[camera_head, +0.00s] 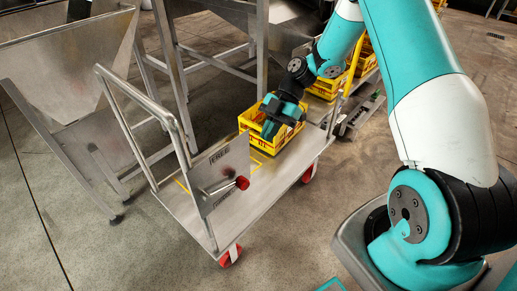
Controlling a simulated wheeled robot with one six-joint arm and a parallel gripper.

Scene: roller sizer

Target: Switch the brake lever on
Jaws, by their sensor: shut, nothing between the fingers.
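The brake lever (224,188) is a short metal rod with a red knob (242,183) on a grey plate (219,179) fixed to the near side of the cart. The plate carries dark lettering at its upper and lower ends, too small to read surely. The lever points right, roughly midway between the two labels. My gripper (268,133) is shut and empty. It points down, above and to the right of the lever in the picture, in front of the yellow crate and apart from the lever.
The flat metal cart (284,161) has a tall tubular handle (134,83) on the left and red wheels (231,256). A yellow crate (252,147) stands on its deck. More yellow crates (326,87) are behind. Steel machine frames stand behind and left. The floor in front is clear.

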